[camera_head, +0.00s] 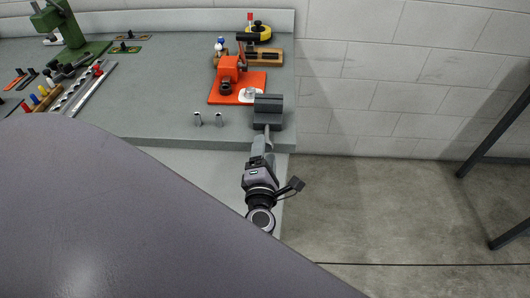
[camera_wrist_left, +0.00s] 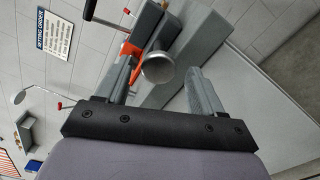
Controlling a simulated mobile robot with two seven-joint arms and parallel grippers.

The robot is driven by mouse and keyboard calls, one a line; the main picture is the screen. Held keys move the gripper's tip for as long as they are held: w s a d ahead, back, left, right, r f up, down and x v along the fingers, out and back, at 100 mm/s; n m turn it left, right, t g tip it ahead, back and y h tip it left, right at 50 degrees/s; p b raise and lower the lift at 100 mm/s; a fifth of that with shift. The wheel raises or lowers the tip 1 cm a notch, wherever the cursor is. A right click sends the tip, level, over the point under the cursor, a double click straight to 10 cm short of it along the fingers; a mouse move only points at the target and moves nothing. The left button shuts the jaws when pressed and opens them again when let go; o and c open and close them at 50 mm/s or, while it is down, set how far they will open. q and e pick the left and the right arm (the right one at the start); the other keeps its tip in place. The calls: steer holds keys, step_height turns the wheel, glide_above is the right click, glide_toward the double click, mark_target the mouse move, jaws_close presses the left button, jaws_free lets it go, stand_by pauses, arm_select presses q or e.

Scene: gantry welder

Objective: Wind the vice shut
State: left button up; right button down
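The grey vice (camera_head: 268,121) is at the front right corner of the workbench. In the left wrist view the left gripper (camera_wrist_left: 160,70) is open, with one finger on each side of the screw end. I see gaps beside the screw end and no clear contact. How far apart the jaws are, I cannot tell. My right gripper is not in view.
An orange fixture (camera_head: 236,87) stands on the workbench (camera_head: 150,100) behind the vice. Two small metal pins (camera_head: 208,119) stand to its left. A green press (camera_head: 72,38) and a tool rack (camera_head: 84,88) are further left. Open floor (camera_head: 380,220) lies to the right.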

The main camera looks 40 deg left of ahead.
arm_select(q)
steer(key=v, duration=0.7)
stand_by(0.3)
